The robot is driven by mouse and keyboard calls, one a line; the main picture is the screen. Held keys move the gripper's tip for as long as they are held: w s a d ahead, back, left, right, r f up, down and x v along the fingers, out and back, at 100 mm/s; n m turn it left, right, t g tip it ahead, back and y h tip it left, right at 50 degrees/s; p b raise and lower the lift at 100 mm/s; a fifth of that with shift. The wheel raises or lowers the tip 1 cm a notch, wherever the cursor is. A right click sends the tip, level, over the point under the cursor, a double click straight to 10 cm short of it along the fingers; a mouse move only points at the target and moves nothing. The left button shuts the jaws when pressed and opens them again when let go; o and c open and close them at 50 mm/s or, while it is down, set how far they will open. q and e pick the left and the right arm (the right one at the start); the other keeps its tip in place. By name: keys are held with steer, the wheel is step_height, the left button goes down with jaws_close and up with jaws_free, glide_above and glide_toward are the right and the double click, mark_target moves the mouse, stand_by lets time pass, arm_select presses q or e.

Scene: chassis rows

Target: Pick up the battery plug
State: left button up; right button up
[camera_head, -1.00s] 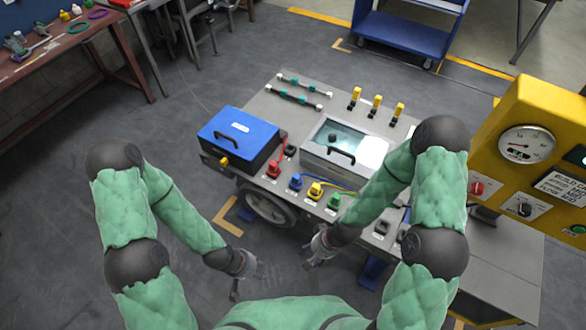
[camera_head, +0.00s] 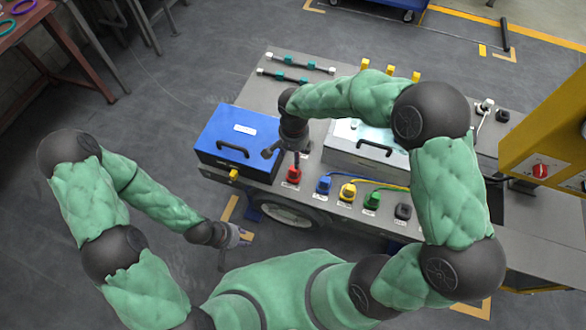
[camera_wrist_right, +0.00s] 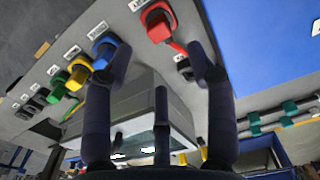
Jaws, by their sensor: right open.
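A row of coloured plugs sits along the front of the grey chassis: red (camera_head: 293,175), blue (camera_head: 323,185), yellow (camera_head: 347,192), green (camera_head: 371,200) and black (camera_head: 403,211). Their labels are too small to read, so I cannot tell which is the battery plug. My right gripper (camera_head: 286,157) is open and empty, above the chassis just behind the red plug. In the right wrist view, the red plug (camera_wrist_right: 158,22) lies beyond the open fingers (camera_wrist_right: 160,80), apart from them; the blue plug (camera_wrist_right: 107,50) is left of it. My left gripper (camera_head: 232,252) hangs open and empty before the chassis.
A blue box (camera_head: 232,134) with a black handle stands left of the right gripper. A silver lidded box (camera_head: 368,158) stands right, partly hidden by my right arm. Dark rods (camera_head: 290,78) lie behind. A yellow panel (camera_head: 553,140) stands far right.

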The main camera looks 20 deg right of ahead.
mark_target(294, 172)
step_height(294, 172, down, 5)
steer(key=shift+f+b, duration=0.1)
steer(key=shift+b, duration=0.7)
step_height(294, 172, down, 5)
steer(key=b, duration=0.2)
steer(key=shift+d+b, duration=0.15)
steer(key=shift+b, duration=0.15)
jaws_close()
